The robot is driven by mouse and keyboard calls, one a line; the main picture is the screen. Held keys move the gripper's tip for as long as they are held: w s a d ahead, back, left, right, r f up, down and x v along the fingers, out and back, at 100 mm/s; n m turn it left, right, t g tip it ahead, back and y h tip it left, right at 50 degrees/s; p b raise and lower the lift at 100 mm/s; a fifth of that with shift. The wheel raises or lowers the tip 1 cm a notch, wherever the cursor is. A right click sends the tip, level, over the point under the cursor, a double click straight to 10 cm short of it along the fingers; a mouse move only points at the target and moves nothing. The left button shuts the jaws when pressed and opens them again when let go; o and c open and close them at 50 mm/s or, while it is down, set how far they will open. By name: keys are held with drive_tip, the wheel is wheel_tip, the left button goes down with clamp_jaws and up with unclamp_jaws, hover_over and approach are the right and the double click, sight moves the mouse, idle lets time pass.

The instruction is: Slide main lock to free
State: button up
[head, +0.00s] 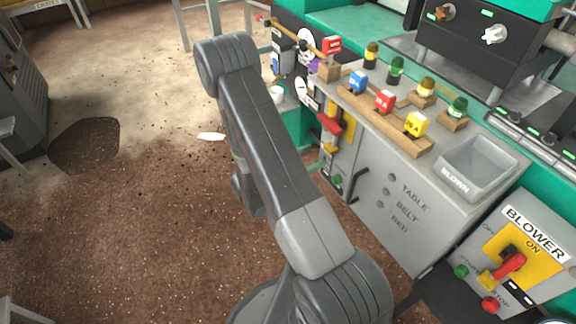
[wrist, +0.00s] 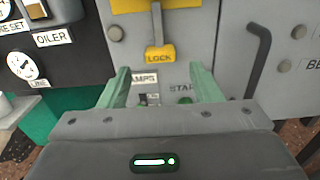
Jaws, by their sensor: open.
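In the wrist view a yellow plate marked LOCK (wrist: 172,52) is on the grey cabinet front, with another yellow piece above it at the top edge. A narrow upright grey bar (wrist: 157,25) reaches down to the LOCK plate; it looks like the lock's slider. No FREE marking is readable. My gripper (wrist: 158,73) is open, its two green fingers spread below the plate, one on each side of it. Nothing is between them, and they look apart from the bar.
In the wrist view a dark bent handle (wrist: 257,75) stands out to the right, and the OILER panel (wrist: 52,38) is to the left. Partly hidden labels and a green button (wrist: 186,100) lie below. The head view shows a blower switch panel (head: 524,245) and open floor at left.

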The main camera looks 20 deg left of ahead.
sight(327, 150)
drive_tip(key=p+v, duration=0.1)
drive_tip(key=v, duration=0.7)
idle(0.5)
drive_tip(key=b+x, duration=0.2)
drive_tip(key=x, duration=1.1)
drive_tip(key=shift+w+d, duration=0.15)
drive_tip(key=shift+w, duration=0.05)
